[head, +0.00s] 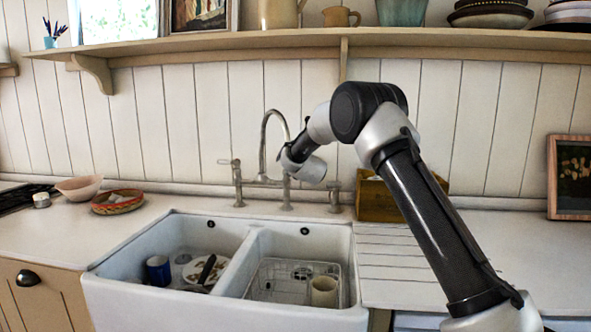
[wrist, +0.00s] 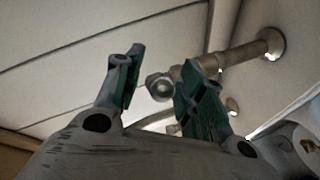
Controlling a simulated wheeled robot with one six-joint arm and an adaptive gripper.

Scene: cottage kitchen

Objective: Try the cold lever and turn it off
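The tap (head: 264,180) is a brushed-metal bridge mixer with a tall arched spout, behind the double sink. Its left lever (head: 224,161) shows clear and sticks out to the left. The right lever is hidden behind my wrist in the head view. My gripper (wrist: 163,62) is at the tap's right side, its fingers spread apart. In the wrist view a round metal tap end (wrist: 160,87) shows in the gap between the fingers. I cannot tell whether they touch it. No lever is marked hot or cold that I can read, and no water stream is visible.
The white sink (head: 300,320) holds a blue mug (head: 158,270), dishes, a wire rack and a cream cup (head: 323,291). A wooden box (head: 378,204) stands right of the tap. A shelf (head: 300,42) with crockery runs above. The right counter is largely clear.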

